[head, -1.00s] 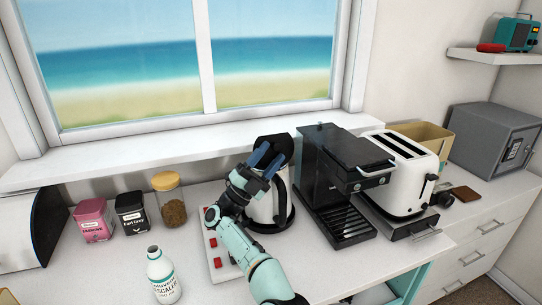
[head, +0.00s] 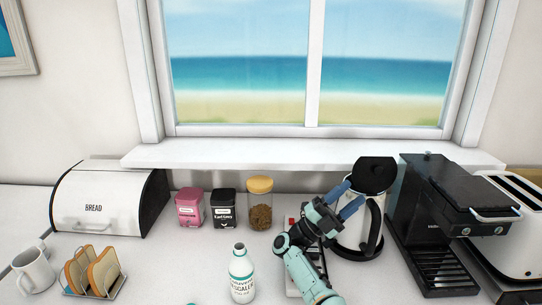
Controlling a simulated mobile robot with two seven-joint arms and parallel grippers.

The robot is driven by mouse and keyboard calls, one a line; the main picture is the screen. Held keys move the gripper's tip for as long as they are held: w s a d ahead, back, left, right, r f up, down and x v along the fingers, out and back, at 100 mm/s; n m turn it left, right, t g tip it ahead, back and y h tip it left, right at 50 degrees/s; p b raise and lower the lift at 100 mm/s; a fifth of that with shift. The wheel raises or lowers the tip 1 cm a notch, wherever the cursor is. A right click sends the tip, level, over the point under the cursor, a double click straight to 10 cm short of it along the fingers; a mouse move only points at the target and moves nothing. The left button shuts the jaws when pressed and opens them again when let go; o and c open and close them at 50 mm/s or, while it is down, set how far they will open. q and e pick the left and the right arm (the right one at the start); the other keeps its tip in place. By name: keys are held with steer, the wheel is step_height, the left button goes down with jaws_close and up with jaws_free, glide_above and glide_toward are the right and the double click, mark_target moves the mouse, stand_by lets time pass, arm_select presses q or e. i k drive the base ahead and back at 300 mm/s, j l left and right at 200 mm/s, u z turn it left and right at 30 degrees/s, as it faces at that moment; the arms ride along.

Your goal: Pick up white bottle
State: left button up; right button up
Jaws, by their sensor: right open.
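The white bottle (head: 241,274) stands upright on the counter at the bottom middle of the head view. It has an open neck, a teal band and printed lettering. My right gripper (head: 350,199) is to the right of the bottle and farther back, in front of the kettle, with its blue fingers apart and nothing between them. My right arm runs down to the bottom edge, to the right of the bottle. At the bottom edge, a small teal piece shows left of the bottle; I cannot tell what it is.
The kettle (head: 372,177) and the black coffee machine (head: 432,225) stand on the right. A pink tin (head: 190,208), a black tin (head: 223,209) and a jar (head: 260,204) stand behind the bottle. A toast rack (head: 95,270), mug (head: 34,271) and bread bin (head: 105,203) are left.

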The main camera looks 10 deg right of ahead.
mark_target(242, 269)
steer(key=k, duration=1.5)
